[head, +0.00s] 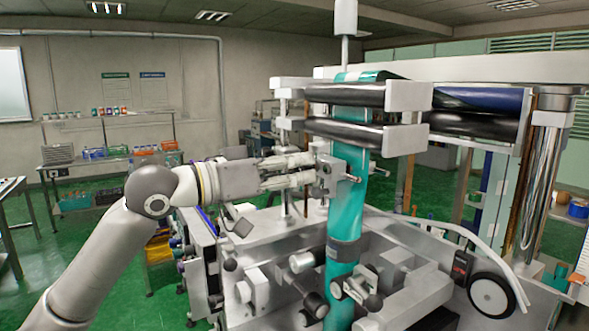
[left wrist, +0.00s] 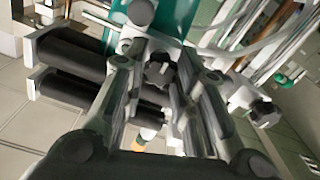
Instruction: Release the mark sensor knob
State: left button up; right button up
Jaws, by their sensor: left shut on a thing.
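The mark sensor is a small grey metal block (head: 331,176) beside the teal sleeve film (head: 345,215), with a short pin on its right side. My left gripper (head: 316,171) reaches in from the left, its fingertips at the block's left side. In the left wrist view a dark lobed knob (left wrist: 158,72) sits between the fingertips of my left gripper (left wrist: 160,78), which are shut on it. The fingers hide the knob in the head view. My right gripper is not in view.
Black rollers (head: 345,134) lie just above the sensor. A second dark knob (left wrist: 265,113) stands right of the fingers in the left wrist view. The machine's metal base (head: 285,255) with clamps and handles is below. Shelves (head: 110,165) stand behind at left.

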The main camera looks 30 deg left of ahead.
pick_arm(q)
jog(key=shift+d+f, duration=0.1)
jog(key=shift+f, duration=0.05)
jog(key=o, duration=1.1)
jog(key=shift+c, duration=0.2)
jog(key=shift+s, duration=0.1)
jog(key=shift+s+a, duration=0.45)
jog(key=shift+a, duration=0.05)
jog(key=v, duration=1)
jog(key=shift+s+a, duration=0.15)
jog(key=shift+s, duration=0.15)
